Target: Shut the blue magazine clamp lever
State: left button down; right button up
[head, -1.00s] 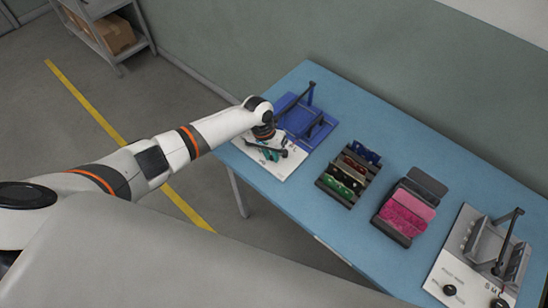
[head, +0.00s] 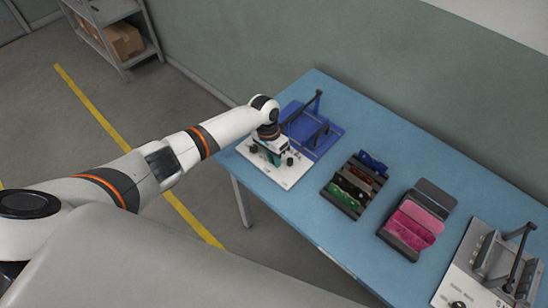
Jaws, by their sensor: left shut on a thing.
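The blue magazine clamp (head: 326,141) sits at the far left end of the blue table, with a white panel (head: 287,178) in front of it. A black lever bar (head: 303,108) slants over the blue part, its far end raised and its near end running toward my wrist. My wrist hides the grip point, so the contact is not clear. My right gripper is out of view.
A dark rack (head: 343,200) of coloured pieces stands right of the clamp. Another dark holder (head: 398,243) has pink pieces. A second, grey clamp unit (head: 492,258) stands at the table's right. Bare blue table lies between them.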

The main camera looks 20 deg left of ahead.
pick_arm(q)
jog(key=c, duration=1.3)
grip_release()
jog(key=shift+r, duration=0.1)
notch_tip(320, 180, up, 12)
jog(key=w+a, duration=0.1)
jog(key=a, duration=0.1)
jog(key=shift+f+b, duration=0.2)
jog(key=shift+b, duration=0.25)
jog(key=shift+a, duration=0.1)
